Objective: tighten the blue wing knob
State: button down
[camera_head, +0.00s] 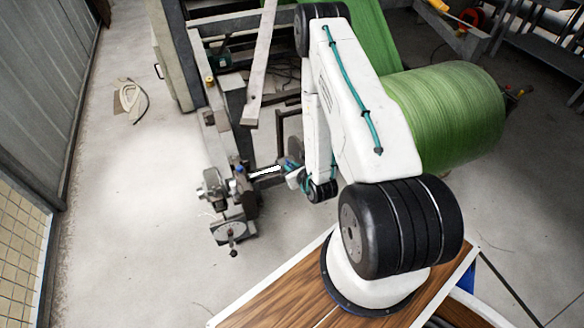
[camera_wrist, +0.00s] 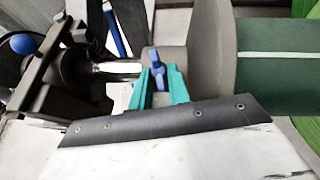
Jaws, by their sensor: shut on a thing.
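The blue wing knob (camera_wrist: 157,62) sits on a grey round collar (camera_wrist: 172,57) on a shaft in the wrist view. My gripper (camera_wrist: 160,82) has its two teal fingers on either side of the knob's lower part and is shut on it. The knob's upper wing stands up above the fingertips. The knob's stem is hidden behind the fingers. In the head view my gripper (camera_head: 291,169) is at the machine's shaft end, left of my arm, and the knob is too small to make out there.
A bright metal shaft (camera_wrist: 118,68) runs left from the collar to a dark bracket (camera_wrist: 62,65) with a round blue knob (camera_wrist: 24,43). A wide grey flange (camera_wrist: 222,45) stands close on the right. A large green roll (camera_head: 447,115) lies right of my arm.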

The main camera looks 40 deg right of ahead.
jog(key=c, duration=1.3)
grip_release()
jog(key=shift+v, duration=3.9)
jog(key=shift+r, duration=0.1)
jog(key=shift+c, duration=0.2)
